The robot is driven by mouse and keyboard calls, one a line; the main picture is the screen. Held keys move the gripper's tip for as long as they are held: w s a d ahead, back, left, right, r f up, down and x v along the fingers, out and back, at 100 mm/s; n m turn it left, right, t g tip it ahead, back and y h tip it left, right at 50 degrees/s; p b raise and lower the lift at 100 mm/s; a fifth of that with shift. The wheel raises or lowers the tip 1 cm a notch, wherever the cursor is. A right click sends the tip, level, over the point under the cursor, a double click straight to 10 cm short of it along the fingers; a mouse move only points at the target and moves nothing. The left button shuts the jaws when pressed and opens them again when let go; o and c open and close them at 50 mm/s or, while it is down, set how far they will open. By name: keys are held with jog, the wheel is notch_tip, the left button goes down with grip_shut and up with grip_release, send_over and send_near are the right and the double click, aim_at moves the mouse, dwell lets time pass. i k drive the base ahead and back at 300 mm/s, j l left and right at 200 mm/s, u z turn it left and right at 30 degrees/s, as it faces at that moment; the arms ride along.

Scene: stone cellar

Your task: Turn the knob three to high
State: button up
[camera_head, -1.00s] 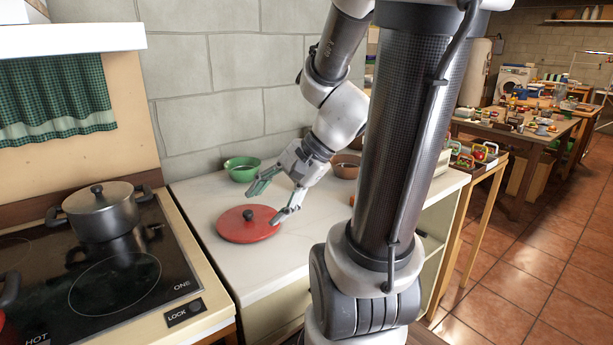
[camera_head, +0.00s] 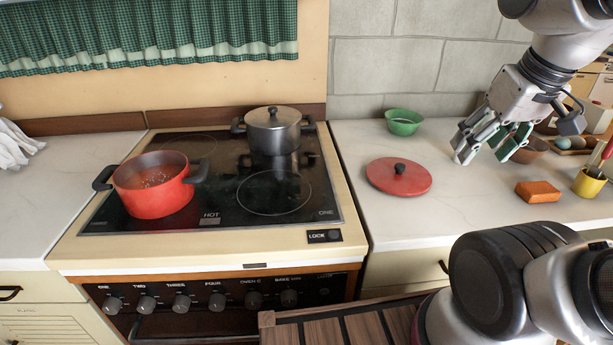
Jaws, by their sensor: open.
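The knob labelled THREE (camera_head: 181,303) is on the dark front panel of the stove (camera_head: 330,222), third from the left in a row of several knobs. It is grey and round; its exact setting is too small to tell. My gripper (camera_head: 481,148) is open and empty above the right counter, well to the right of the knob and higher up. It is close to the red lid (camera_head: 398,178) and not touching the stove.
A red pot (camera_head: 152,188) and a lidded steel pot (camera_head: 273,131) stand on the glass hob. A green bowl (camera_head: 403,122), orange sponge (camera_head: 538,191) and yellow cup (camera_head: 588,184) are on the right counter. A slatted wooden top (camera_head: 345,328) lies low before the stove.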

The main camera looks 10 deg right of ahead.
aim_at(181, 304)
jog(key=u, duration=1.45)
jog(key=k+j+z, duration=0.35)
jog(key=k+j, duration=0.2)
jog(key=j, duration=0.1)
